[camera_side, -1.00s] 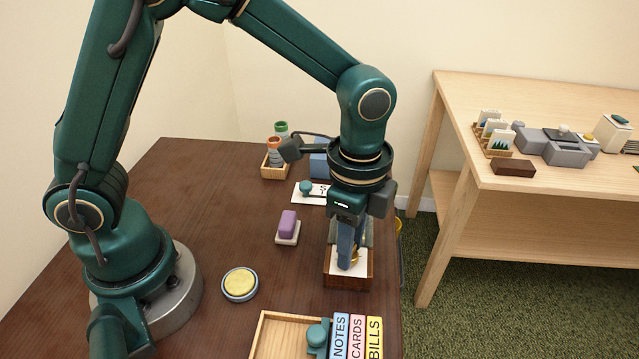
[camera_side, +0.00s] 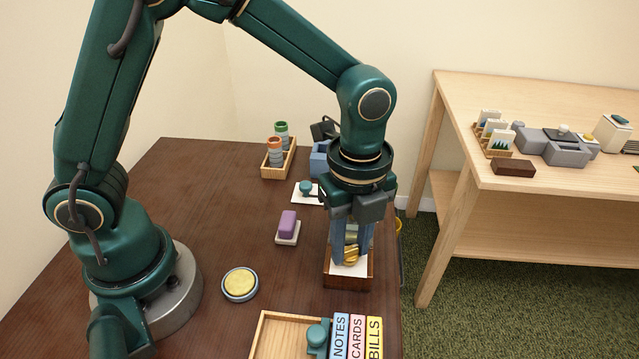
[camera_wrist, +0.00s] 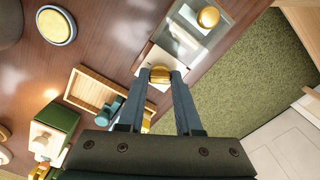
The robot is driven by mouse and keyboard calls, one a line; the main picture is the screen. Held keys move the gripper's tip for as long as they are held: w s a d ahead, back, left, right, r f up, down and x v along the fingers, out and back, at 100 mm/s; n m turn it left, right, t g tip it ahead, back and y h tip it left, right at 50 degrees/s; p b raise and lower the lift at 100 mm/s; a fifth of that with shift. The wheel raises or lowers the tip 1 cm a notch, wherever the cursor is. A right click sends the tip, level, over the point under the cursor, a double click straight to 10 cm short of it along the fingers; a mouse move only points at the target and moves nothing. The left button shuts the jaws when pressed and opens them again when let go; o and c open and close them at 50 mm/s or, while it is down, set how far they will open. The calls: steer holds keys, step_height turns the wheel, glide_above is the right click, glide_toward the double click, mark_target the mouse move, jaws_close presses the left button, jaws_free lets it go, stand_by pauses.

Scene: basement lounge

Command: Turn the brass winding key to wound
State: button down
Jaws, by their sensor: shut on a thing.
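The brass winding key (camera_side: 351,254) stands on the pale top of a small brown wooden box (camera_side: 349,283) near the table's right edge. My gripper (camera_side: 351,259) points down over the box and is shut on the key, one finger on each side. In the wrist view the brass key (camera_wrist: 160,75) shows between the two fingertips (camera_wrist: 160,77), over a white plate. The fingers cover part of the key's sides, and I cannot read any wound mark.
A purple block (camera_side: 287,222) on a pale base and a round yellow-topped dish (camera_side: 240,284) are left of the box. A wooden tray (camera_side: 268,335) and upright NOTES, CARDS and BILLS files (camera_side: 357,338) stand in front. A wooden rack (camera_side: 272,170) holds jars behind.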

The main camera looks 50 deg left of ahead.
mark_target(350, 248)
stand_by(0.5)
steer(key=c, duration=0.6)
jaws_free()
steer(key=shift+r, duration=2.55)
